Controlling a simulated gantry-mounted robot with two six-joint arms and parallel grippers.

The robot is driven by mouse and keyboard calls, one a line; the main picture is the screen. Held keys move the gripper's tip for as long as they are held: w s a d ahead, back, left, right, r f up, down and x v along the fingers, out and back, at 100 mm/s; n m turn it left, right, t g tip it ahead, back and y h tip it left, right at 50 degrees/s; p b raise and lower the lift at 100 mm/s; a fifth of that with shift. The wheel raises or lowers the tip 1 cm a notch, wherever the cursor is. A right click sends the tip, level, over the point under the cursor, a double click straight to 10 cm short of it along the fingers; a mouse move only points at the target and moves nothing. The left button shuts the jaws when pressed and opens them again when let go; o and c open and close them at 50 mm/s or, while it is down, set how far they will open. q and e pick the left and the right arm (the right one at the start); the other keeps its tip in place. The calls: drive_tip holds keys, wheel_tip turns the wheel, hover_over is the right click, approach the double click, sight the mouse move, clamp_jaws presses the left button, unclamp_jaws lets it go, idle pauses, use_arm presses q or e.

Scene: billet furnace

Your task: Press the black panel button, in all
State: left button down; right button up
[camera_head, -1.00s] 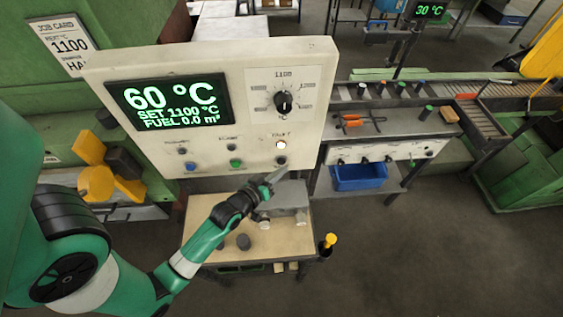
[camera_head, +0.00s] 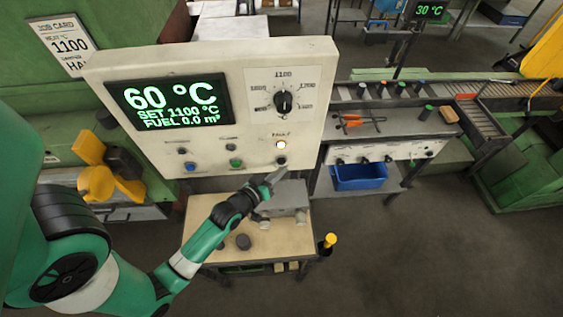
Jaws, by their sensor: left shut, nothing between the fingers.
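The control panel (camera_head: 230,70) is a cream box with a lit screen (camera_head: 168,100) reading 60 °C, SET 1100 °C and FUEL 0.0 m³. The black button (camera_head: 281,160) sits at its lower right, below a lit white lamp (camera_head: 281,145). A green button (camera_head: 235,163) and a blue button (camera_head: 190,167) are to its left. My left gripper (camera_head: 277,175) is shut and empty, just below the black button in the picture. A small gap shows between its tips and the button. My right gripper is not in view.
A black knob (camera_head: 284,102) is on the panel above the lamp. A small wooden-topped table (camera_head: 215,232) with a grey block (camera_head: 289,196) on it stands below the panel. A bench with a blue bin (camera_head: 358,177) is at right. Open floor lies at lower right.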

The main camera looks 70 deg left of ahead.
use_arm(q)
drive_tip(key=shift+a, duration=0.15)
drive_tip(key=shift+w+a, duration=0.15)
drive_tip(key=shift+a, duration=0.15)
drive_tip(key=shift+a, duration=0.4)
idle(0.7)
drive_tip(key=shift+d+p, duration=0.55)
drive_tip(key=shift+d, duration=0.25)
